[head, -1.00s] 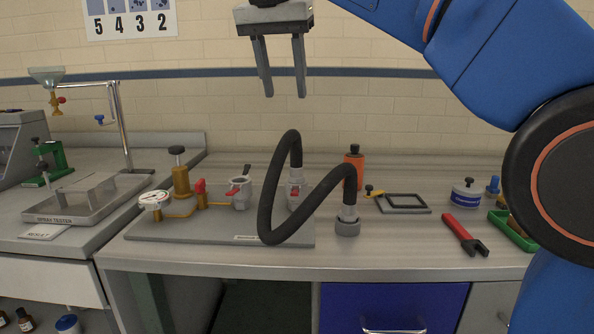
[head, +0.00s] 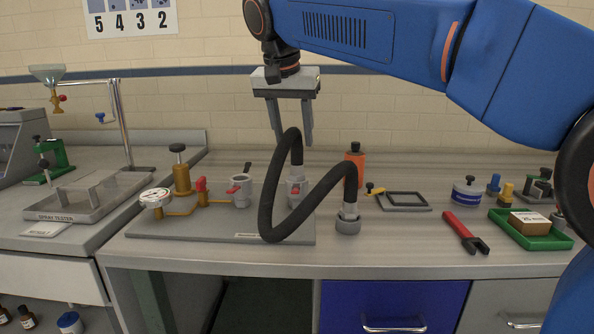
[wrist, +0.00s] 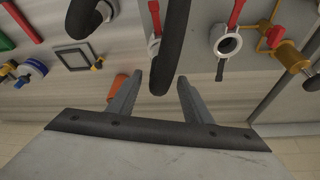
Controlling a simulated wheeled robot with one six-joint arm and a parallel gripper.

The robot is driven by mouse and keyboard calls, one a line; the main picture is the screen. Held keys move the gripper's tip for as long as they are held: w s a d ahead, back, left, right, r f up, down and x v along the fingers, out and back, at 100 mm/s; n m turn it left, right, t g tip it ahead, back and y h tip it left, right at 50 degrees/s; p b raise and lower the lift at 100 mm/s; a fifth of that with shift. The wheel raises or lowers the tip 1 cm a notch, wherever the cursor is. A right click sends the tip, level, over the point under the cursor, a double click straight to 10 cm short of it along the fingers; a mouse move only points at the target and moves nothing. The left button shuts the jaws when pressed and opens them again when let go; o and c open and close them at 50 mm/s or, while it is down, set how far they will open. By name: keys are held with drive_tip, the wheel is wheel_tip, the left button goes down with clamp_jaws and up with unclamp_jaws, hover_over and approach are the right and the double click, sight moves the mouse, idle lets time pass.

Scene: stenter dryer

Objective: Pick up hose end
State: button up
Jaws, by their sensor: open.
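The black hose (head: 322,197) arches up from a valve with a red lever (head: 294,195), dips to the front, rises again and comes down at its grey hose end (head: 348,222). That end stands upright on the bench, right of the grey base plate. In the wrist view, the hose (wrist: 164,60) shows ahead of the fingers, and a pale fitting (wrist: 104,10) shows at the top. My gripper (head: 293,139) is open and empty, pointing down behind the hose's left arch. In the wrist view, its two fingers (wrist: 160,76) are apart. Whether they touch the hose is unclear.
A pressure gauge (head: 156,199) and brass fittings sit on the plate (head: 210,234) at left. An orange bottle (head: 354,158) stands behind the hose end. A black frame (head: 404,194), red wrench (head: 465,233) and green tray (head: 545,241) lie to the right. The front bench strip is clear.

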sight(297, 145)
drive_tip(key=shift+x, duration=2.3)
drive_tip(key=shift+d, duration=0.15)
clamp_jaws()
